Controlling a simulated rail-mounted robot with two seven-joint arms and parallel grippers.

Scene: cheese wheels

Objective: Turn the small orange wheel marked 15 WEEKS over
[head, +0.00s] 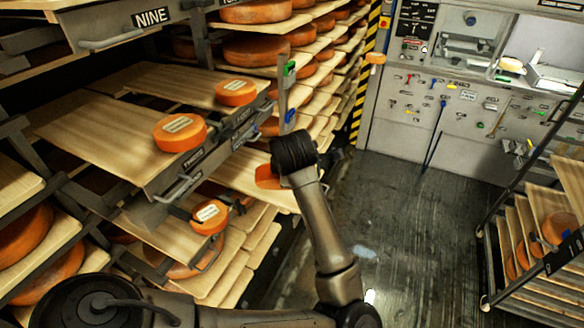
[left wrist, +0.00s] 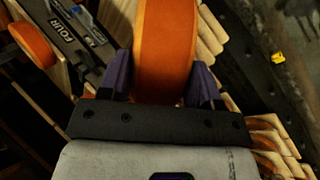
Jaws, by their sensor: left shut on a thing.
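My left gripper (left wrist: 161,76) is shut on an orange cheese wheel (left wrist: 165,40). Its two purple fingers press on opposite sides of the wheel in the left wrist view. In the head view the held wheel (head: 266,177) shows just left of my left wrist, beside the shelf front; my wrist hides part of it and the fingers. I cannot read a label on it. Other small orange wheels with pale labels are a wheel on the near board (head: 180,132), one farther back (head: 236,92) and a tilted one lower down (head: 209,216); their print is unreadable. My right gripper is out of view.
Pulled-out boards (head: 110,135) jut from the left rack, with metal handles and number plates, one reading NINE (head: 150,16). A wall panel with tools (head: 440,105) stands at the back. A rack (head: 520,235) stands at right. The floor (head: 400,210) between is clear.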

